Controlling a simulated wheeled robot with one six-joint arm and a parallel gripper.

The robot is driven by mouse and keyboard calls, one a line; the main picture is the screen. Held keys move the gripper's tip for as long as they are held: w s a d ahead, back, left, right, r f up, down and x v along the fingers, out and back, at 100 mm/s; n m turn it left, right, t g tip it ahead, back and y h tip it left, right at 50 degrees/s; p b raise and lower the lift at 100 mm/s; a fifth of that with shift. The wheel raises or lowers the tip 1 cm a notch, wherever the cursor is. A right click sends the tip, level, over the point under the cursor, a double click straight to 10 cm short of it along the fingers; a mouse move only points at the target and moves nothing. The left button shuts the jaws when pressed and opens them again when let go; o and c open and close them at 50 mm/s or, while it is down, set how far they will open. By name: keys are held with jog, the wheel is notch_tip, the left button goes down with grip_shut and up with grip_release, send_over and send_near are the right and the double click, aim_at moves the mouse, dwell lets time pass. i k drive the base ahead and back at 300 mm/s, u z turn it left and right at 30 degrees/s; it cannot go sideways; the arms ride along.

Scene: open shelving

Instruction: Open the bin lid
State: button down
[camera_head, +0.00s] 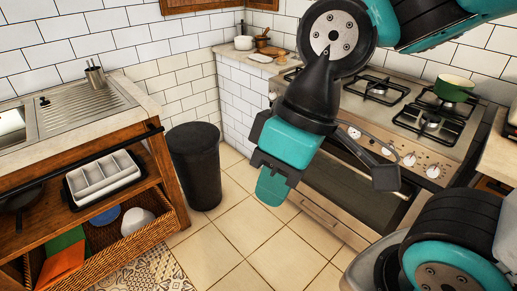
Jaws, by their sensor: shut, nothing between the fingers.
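A dark grey bin (196,168) stands on the floor in the corner between the wooden counter and the white tiled wall. Its flat lid (194,137) is on top and looks closed. My gripper (271,187) is teal and black, hangs pointing down in front of the oven, to the right of the bin and apart from it. It is shut with nothing held. My arm hides part of the stove.
A wooden counter (75,127) with a sink stands at the left, its basket (130,245) at the bottom. A stove and oven (352,190) stand at the right, with a green pan (454,87) on top. Tiled floor (215,250) in the middle is clear.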

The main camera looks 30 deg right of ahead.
aim_at(195, 137)
jog(key=z, duration=0.1)
jog(key=i, duration=1)
